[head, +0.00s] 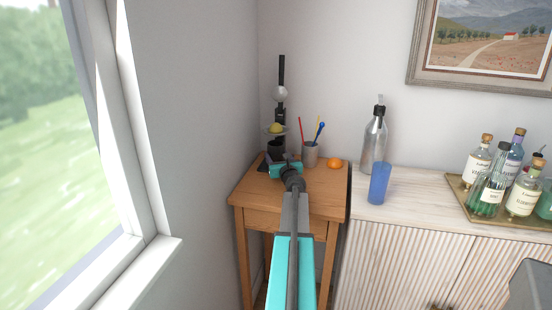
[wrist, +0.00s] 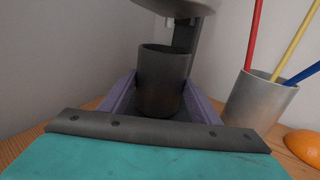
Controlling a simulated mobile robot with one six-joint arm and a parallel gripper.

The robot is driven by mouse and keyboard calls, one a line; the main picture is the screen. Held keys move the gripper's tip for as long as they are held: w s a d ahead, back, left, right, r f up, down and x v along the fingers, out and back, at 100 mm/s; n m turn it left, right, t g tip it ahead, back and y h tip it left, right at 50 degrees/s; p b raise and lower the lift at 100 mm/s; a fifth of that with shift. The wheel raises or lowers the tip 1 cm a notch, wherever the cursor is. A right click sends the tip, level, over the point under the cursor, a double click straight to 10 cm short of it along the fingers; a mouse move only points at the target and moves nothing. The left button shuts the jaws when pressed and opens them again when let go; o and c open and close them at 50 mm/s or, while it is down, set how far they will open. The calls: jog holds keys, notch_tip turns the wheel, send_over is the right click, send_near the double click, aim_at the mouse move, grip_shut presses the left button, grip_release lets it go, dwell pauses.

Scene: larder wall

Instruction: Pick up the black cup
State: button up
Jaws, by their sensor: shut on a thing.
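The black cup (wrist: 163,72) stands upright between the two purple fingers of my gripper (wrist: 162,98) in the wrist view. My gripper is shut on it, with a finger along each side. In the head view the cup (head: 275,149) shows dark at the back of the small wooden table, just beyond my gripper (head: 279,160). The cup's lower part is hidden by my gripper and wrist, so I cannot tell whether its base touches the table.
A black stand (head: 281,75) with a dish and a yellow fruit rises close behind the cup. A grey pencil holder (head: 311,155) and an orange (head: 334,163) are at right on the wooden table (head: 325,205). A blue tumbler (head: 379,184) and bottle (head: 374,140) stand on the cabinet.

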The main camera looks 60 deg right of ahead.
aim_at(278, 150)
notch_tip(278, 150, up, 3)
jog(key=shift+r+p, duration=0.15)
jog(key=shift+p, duration=0.2)
jog(key=s+a, duration=0.4)
jog(key=s, duration=0.3)
jog(key=s+a+r+b, duration=0.1)
jog(key=s+a, duration=0.2)
jog(key=s, duration=0.4)
jog(key=shift+a+r, duration=0.25)
jog(key=shift+a, duration=0.1)
jog(key=shift+r, duration=0.15)
notch_tip(278, 150, up, 18)
jog(key=p, duration=1.8)
jog(key=shift+s+f, duration=0.1)
jog(key=shift+f, duration=0.1)
